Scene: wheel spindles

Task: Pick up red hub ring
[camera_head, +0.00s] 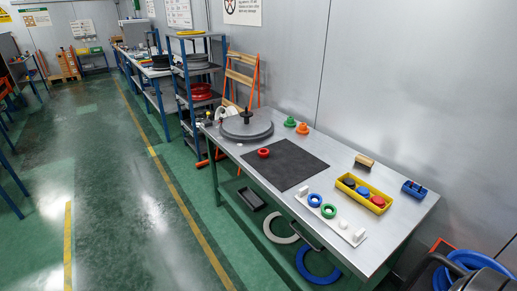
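A small red ring (263,153) lies on the left part of a dark mat (284,172) on the metal workbench (393,217). It sits just in front of a large grey disc (246,127) with a black upright spindle (247,115). Nothing holds the ring. A white board (328,219) near the front edge carries a blue ring (315,200), a green ring (329,211) and white posts. A yellow tray (351,190) behind it holds black, blue and red round pieces. Neither of my grippers is in view.
Green (290,122) and orange (303,128) stepped pieces stand at the bench's back edge. A brush-like block (364,162) and a blue holder (414,189) lie farther right. Most of the mat is clear. A shelf rack (196,85) stands beyond the bench; open floor lies left.

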